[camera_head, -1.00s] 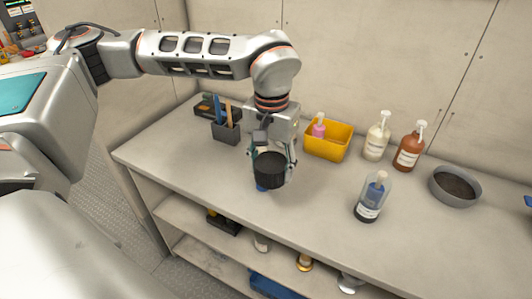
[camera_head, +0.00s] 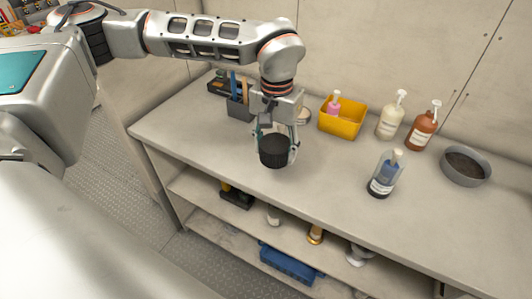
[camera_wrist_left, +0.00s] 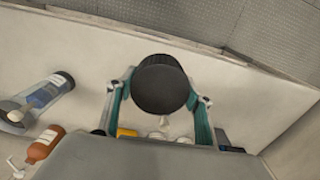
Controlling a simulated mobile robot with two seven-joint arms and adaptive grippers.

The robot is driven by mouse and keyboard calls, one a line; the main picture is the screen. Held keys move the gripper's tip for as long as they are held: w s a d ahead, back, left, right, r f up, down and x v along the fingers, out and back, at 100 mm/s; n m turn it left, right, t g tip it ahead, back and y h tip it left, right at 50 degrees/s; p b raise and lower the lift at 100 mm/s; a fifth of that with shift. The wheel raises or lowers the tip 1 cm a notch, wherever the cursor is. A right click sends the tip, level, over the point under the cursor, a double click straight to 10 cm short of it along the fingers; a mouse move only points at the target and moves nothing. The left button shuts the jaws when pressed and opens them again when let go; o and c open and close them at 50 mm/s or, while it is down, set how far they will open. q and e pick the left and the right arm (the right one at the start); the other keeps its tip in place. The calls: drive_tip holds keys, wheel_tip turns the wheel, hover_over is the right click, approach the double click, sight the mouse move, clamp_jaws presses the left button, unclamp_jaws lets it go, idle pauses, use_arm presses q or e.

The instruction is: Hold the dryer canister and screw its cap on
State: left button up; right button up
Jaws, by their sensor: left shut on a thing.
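My left gripper (camera_head: 275,148) points down over the counter in the head view. It is shut on a black ribbed cylinder (camera_head: 274,152), which looks like the cap. In the left wrist view the black cylinder (camera_wrist_left: 160,86) sits between the two fingers, its round end facing the camera. A clear bottle-like vessel with blue contents, a label and a black end (camera_head: 385,175) stands upright on the counter to the right, apart from the gripper. It may be the dryer canister; I cannot tell for sure. It also shows in the left wrist view (camera_wrist_left: 42,98). My right gripper is out of view.
On the counter (camera_head: 330,185) stand a yellow bin (camera_head: 341,125) with a pink bottle, a white pump bottle (camera_head: 391,117), a brown pump bottle (camera_head: 423,128), a grey bowl (camera_head: 466,167) and a dark tool holder (camera_head: 240,108). The counter's front middle is clear.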

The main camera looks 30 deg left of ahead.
use_arm(q)
drive_tip(key=w+d+r+n, duration=0.1)
drive_tip(key=w+d, duration=0.5)
drive_tip(key=w, duration=0.2)
wheel_tip(320, 180, up, 5)
drive_tip(key=n, duration=0.4)
hover_over(398, 152)
drive_tip(key=shift+a+r, duration=0.1)
drive_tip(key=shift+a, duration=0.2)
drive_tip(key=shift+d+n, duration=0.2)
drive_tip(key=shift+n, duration=0.1)
drive_tip(key=shift+d+f, duration=0.15)
drive_tip(key=shift+f, duration=2.6)
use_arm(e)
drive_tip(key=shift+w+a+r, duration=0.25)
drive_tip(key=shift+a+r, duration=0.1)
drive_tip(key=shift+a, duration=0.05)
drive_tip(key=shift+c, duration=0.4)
